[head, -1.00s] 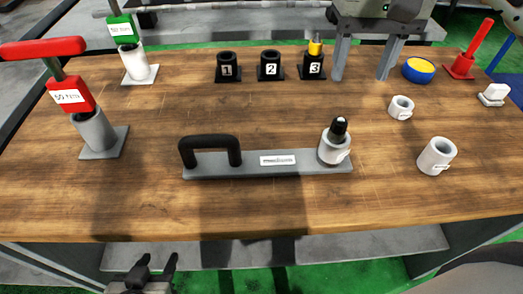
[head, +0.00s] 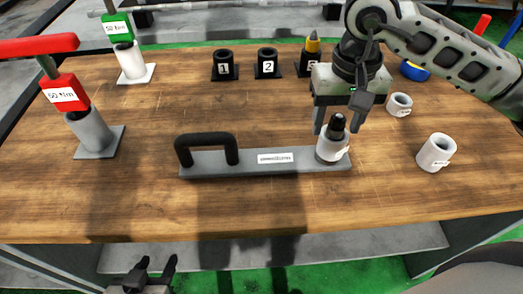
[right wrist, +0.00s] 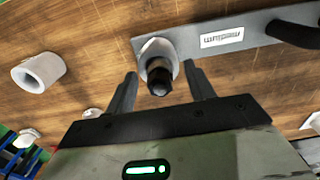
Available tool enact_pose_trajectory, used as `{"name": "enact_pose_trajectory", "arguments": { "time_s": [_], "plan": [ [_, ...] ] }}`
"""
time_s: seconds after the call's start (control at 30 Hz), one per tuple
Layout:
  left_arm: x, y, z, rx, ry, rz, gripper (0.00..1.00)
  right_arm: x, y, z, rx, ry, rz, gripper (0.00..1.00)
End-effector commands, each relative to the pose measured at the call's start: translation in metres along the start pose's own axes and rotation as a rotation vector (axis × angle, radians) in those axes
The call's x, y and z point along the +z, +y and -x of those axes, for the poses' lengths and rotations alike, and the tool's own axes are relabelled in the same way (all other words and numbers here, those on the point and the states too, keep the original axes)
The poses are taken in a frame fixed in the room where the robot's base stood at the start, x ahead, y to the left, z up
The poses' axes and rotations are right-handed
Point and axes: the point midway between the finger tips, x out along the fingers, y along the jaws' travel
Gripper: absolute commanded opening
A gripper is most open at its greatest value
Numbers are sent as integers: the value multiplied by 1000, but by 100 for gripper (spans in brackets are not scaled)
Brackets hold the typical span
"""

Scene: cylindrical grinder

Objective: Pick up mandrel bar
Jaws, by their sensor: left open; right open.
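A dark, pointed bar (head: 337,126), which looks like the mandrel bar, stands upright in a white collar (head: 331,151) at the right end of a grey plate (head: 215,169) with a black handle. The right wrist view also shows the bar's dark tip (right wrist: 159,82) and the collar (right wrist: 157,50). My right gripper (head: 336,130) is open and points down just behind and above the bar. In the right wrist view its fingers (right wrist: 163,82) lie on either side of the tip with gaps. My left gripper (head: 157,265) is open and empty, below the table's front edge.
Red (head: 65,95) and green (head: 117,28) handled tools stand at left. The table's front (head: 300,212) is clear.

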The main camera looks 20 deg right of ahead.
Motion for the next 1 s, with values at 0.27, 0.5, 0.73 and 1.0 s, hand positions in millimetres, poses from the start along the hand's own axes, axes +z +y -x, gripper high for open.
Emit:
{"name": "enact_pose_trajectory", "arguments": {
  "time_s": [0.27, 0.5, 0.73, 1.0],
  "plan": [
    [0, 0, -1, 0, 0, 0, 46, 0, 0, 0, 0, 0, 0, 18],
    [-2, 0, 0, 0, 6, 0, 46, 0, 0, 0, 0, 0, -1, 0],
    [-4, 0, 0, 1, 10, 0, 46, 0, 0, 1, 0, 0, -1, 0],
    [-4, 0, 0, 1, 10, -1, 46, 0, 0, 1, 0, 0, -1, 0]
  ]
}}
